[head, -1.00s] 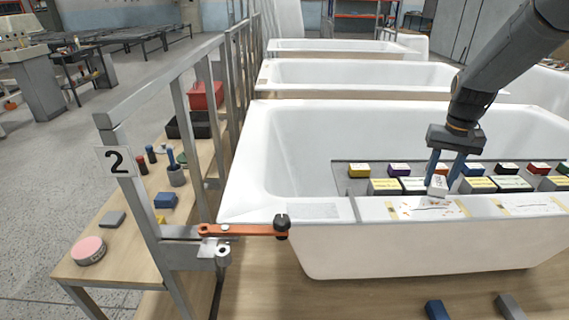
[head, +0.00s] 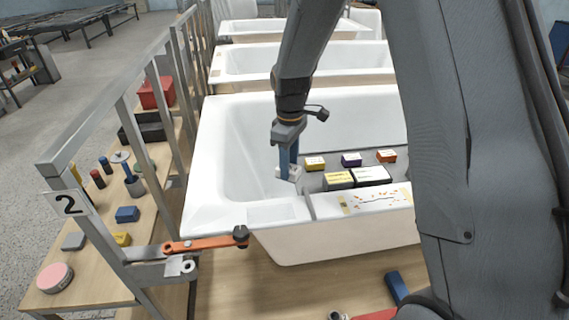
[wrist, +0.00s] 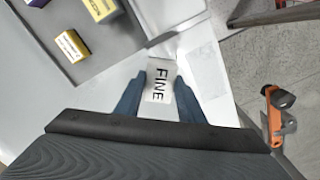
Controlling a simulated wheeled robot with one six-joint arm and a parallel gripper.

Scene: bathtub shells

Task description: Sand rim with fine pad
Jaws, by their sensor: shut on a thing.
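My gripper (head: 288,172) is shut on a small white pad (wrist: 159,82) marked "FINE", which also shows in the head view (head: 291,172). The blue fingers grip its two sides. In the head view the pad is over the near left part of the front white bathtub (head: 228,214), by the left end of the grey tray. In the wrist view the pad is over the white tub surface beside a pale rectangular patch (wrist: 207,75) on the rim. The same patch (head: 270,212) lies on the near rim in the head view. I cannot tell whether the pad touches the tub.
A grey tray (head: 312,184) with several labelled blocks lies across the tub, right of the pad. An orange clamp (head: 205,243) sits at the rim's near left corner. A metal frame (head: 105,235) and wooden bench stand on the left. More tubs stand behind.

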